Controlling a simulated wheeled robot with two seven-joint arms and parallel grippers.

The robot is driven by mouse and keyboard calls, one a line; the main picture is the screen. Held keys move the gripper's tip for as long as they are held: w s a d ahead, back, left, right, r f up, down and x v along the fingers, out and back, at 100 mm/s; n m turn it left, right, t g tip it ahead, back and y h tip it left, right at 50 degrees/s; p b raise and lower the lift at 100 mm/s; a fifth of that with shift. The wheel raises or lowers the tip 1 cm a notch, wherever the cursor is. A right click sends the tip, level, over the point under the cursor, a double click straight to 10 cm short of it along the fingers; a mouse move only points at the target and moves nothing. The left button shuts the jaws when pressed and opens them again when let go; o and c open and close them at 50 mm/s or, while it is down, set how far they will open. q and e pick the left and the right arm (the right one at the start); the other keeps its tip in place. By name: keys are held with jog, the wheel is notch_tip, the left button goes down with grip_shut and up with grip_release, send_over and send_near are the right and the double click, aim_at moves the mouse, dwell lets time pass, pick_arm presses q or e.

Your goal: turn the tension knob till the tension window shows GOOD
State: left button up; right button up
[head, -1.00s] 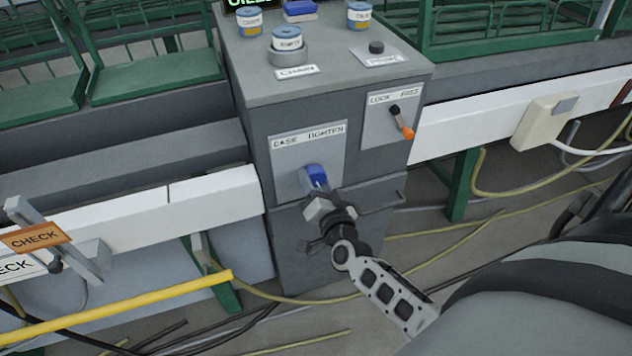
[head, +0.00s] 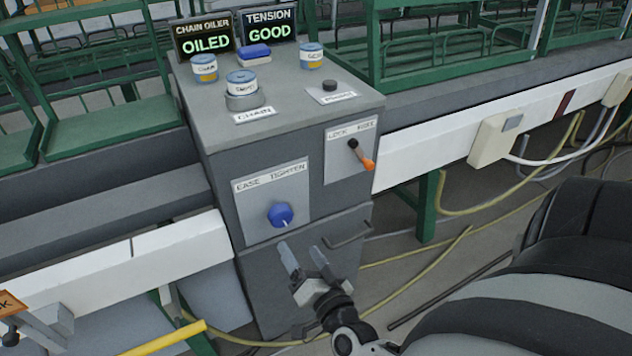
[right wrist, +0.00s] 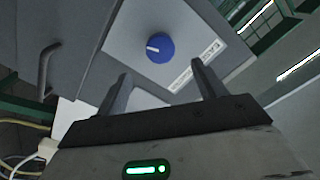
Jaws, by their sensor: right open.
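The blue tension knob (head: 280,215) sits on a plate marked EASE and TIGHTEN on the front of the grey cabinet (head: 225,190). A white pointer mark shows on its face. The knob also shows in the right wrist view (right wrist: 160,48). The tension window (head: 269,26) on top of the cabinet reads GOOD in green. My right gripper (head: 303,257) is open and empty, below and a little to the right of the knob, apart from it. In the right wrist view the knob lies beyond the two spread fingers. My left gripper is not in view.
The chain oiler window (head: 205,40) reads OILED. A lock lever (head: 361,155) with an orange tip is right of the knob, and a drawer handle (head: 348,232) is below. Jars and a black button (head: 330,86) stand on top. Yellow hoses cross the floor at right.

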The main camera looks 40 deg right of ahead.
jog(key=v, duration=0.6)
dwell(0.7)
jog(key=s+a+f+n+g+y, duration=0.1)
jog(key=s+a+n+g+y, duration=0.1)
jog(key=a+n+g+y, duration=0.4)
jog(key=shift+s+a+n+g+y, duration=0.35)
jog(key=shift+a+n+y, duration=0.55)
jog(key=shift+a+n, duration=2.25)
jog(key=shift+d+f+n, duration=0.1)
jog(key=shift+d+n, duration=0.15)
